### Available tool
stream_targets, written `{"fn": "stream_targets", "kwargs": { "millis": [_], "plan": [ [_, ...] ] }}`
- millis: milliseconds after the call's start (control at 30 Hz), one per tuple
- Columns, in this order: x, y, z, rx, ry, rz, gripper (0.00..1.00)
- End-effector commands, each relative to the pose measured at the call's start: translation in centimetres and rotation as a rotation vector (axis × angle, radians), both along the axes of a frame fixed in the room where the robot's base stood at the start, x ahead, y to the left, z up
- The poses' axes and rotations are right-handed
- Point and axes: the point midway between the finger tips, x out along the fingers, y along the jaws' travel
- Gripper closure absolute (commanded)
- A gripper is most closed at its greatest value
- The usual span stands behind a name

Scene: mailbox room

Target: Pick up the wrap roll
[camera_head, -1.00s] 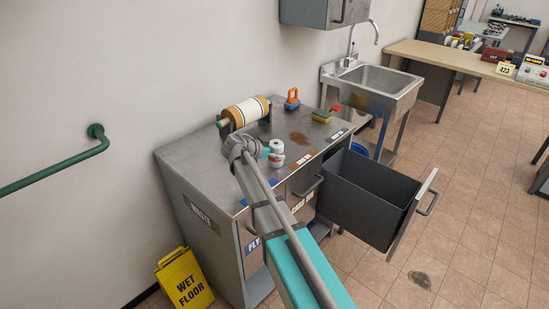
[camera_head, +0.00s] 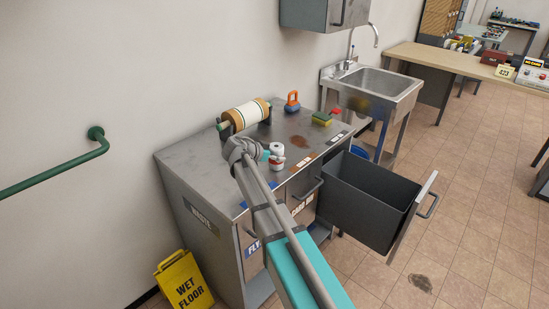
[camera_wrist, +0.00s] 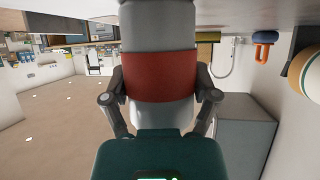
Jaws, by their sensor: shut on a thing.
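The cream roll with dark green stripes and tan ends (camera_head: 246,116) lies across a dark holder at the back of the metal cabinet top, and part of it shows at the right edge in the wrist view (camera_wrist: 304,72). My gripper (camera_wrist: 160,88) is shut on a white cylinder with a red band (camera_wrist: 159,74), one finger on each side. In the head view this white and red cylinder (camera_head: 277,150) is upright at the cabinet's front, right of my gripper's teal tip. Whether it touches the top is unclear. I cannot tell which one is the wrap roll.
A blue and orange object (camera_head: 292,101) and a green and yellow sponge (camera_head: 321,119) sit on the cabinet top (camera_head: 190,158). An open drawer (camera_head: 365,200) juts out at right. A sink (camera_head: 375,80) stands behind, and a yellow wet-floor sign (camera_head: 186,281) at lower left.

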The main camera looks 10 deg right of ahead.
Motion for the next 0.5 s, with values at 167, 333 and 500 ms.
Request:
{"fn": "stream_targets", "kwargs": {
  "millis": [167,333,500],
  "plan": [
    [0.0,0.0,0.0,0.001,0.000,0.000,0.56],
    [0.0,0.0,0.3,0.001,0.000,0.000,0.56],
    [0.0,0.0,1.1,0.001,0.000,0.000,0.56]
  ]
}}
